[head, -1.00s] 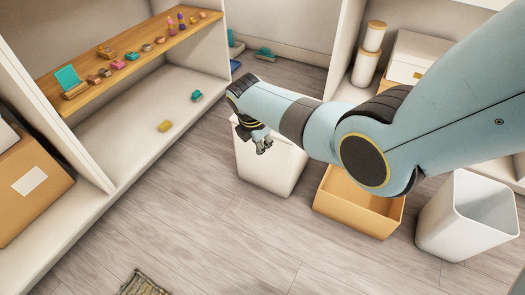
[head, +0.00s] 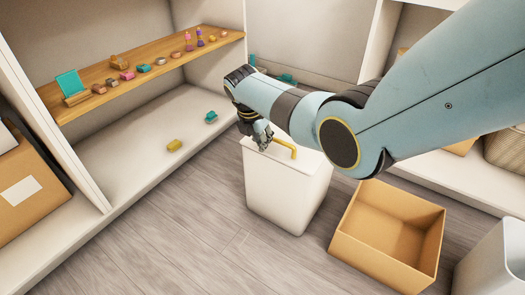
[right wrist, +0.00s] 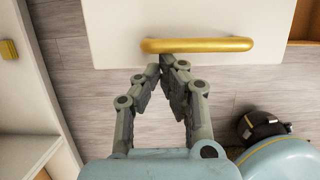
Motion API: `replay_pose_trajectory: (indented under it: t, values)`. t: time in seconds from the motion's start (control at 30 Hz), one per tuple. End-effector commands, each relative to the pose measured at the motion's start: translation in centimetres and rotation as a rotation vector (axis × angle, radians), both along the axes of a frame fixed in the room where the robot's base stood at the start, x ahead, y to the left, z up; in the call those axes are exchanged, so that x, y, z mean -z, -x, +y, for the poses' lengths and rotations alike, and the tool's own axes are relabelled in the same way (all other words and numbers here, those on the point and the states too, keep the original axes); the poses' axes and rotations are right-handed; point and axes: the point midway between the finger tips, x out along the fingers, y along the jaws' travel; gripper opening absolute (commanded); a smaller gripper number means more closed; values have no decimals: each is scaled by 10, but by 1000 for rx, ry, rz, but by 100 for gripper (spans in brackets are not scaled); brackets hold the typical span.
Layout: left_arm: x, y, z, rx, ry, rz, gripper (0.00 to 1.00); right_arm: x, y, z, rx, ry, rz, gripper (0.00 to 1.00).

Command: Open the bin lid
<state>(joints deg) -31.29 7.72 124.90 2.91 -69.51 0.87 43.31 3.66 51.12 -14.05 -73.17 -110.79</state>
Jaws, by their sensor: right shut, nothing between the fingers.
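The white bin (head: 283,195) stands on the floor at the centre of the head view. Its flat white lid (head: 313,160) lies on top and looks closed. A yellow bar handle (head: 284,149) is on the lid; it also shows in the right wrist view (right wrist: 197,45). My right gripper (head: 264,143) is over the bin's near-left top edge. In the right wrist view its fingertips (right wrist: 164,62) are together and empty, just below the handle's left part in the picture. I cannot tell whether they touch it. My left gripper is not in view.
An open tan box (head: 388,235) stands right of the bin, with a white open container (head: 495,262) beyond it. A shelf unit with a wooden shelf (head: 150,83) of small items stands at left. A yellow piece (head: 174,145) lies on its lower board. Floor in front is clear.

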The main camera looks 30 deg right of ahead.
Motion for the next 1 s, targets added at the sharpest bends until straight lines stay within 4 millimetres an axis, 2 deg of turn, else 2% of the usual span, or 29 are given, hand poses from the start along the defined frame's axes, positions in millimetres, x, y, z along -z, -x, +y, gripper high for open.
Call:
replay_pose_trajectory:
  t: [0.03, 0.13, 0.63, 0.8, 1.0]
  values:
    - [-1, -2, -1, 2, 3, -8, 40, 8, 0, -1, 1, 0, 2, 0]
    - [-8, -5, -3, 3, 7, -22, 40, 11, -1, -3, 0, -1, 1, 0]
    - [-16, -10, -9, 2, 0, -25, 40, 8, -2, -4, 0, -7, 1, 0]
    - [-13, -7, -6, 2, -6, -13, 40, -6, -4, -7, 1, -45, 15, 0]
    - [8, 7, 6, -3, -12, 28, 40, -39, -9, -16, 3, -152, 56, 0]
